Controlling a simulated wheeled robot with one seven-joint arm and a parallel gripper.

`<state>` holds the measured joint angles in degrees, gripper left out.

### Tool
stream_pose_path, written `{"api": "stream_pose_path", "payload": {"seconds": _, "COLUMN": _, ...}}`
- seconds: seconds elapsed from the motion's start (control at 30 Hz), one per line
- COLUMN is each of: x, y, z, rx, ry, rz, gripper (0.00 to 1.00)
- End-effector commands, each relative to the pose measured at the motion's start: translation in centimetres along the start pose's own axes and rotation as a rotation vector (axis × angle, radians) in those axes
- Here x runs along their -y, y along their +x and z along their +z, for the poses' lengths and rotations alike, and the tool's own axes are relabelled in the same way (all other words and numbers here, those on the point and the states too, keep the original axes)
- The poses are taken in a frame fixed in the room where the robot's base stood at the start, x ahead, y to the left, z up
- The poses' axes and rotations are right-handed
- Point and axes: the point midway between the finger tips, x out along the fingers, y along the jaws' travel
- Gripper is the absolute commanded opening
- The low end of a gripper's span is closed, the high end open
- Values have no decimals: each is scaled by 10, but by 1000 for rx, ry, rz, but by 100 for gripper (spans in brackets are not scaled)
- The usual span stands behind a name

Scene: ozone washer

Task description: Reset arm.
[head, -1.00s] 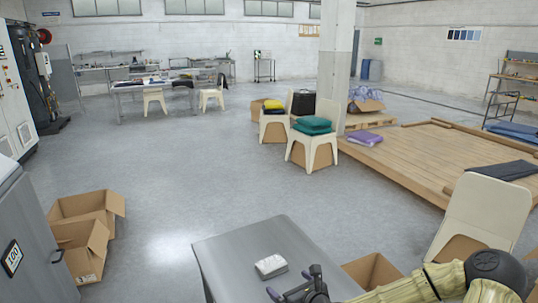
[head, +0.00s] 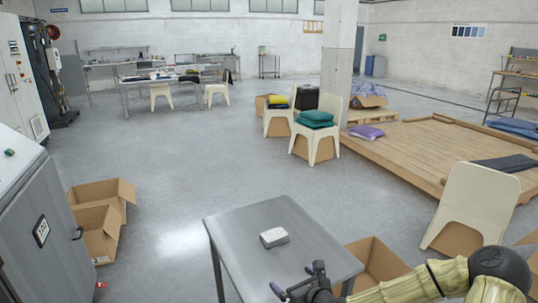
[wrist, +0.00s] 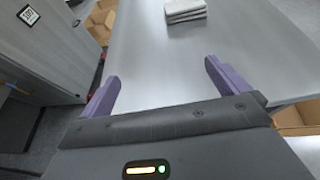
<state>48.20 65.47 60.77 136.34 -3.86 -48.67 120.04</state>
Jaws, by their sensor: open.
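My gripper (head: 298,283) is at the front right of the grey metal table (head: 240,225), over its near edge. In the wrist view its two purple fingers (wrist: 160,82) stand wide apart with nothing between them. A small stack of folded white cloth (head: 274,237) lies on the table, beyond the fingers and apart from them. The stack also shows at the top of the wrist view (wrist: 185,10). My arm reaches in from the lower right.
A grey cabinet with a handle (head: 60,225) stands at the left, with open cardboard boxes (head: 100,232) beside it. An open box (head: 378,265) and a white chair (head: 475,205) stand right of the table. The floor (head: 180,170) beyond is clear.

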Motion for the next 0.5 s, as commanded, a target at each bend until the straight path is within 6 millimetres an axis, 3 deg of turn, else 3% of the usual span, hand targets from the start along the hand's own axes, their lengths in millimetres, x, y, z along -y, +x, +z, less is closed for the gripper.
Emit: {"api": "stream_pose_path", "payload": {"seconds": 0.5, "x": -32, "y": -18, "z": -21, "rx": -183, "ry": -494, "rz": 157, "gripper": 100}}
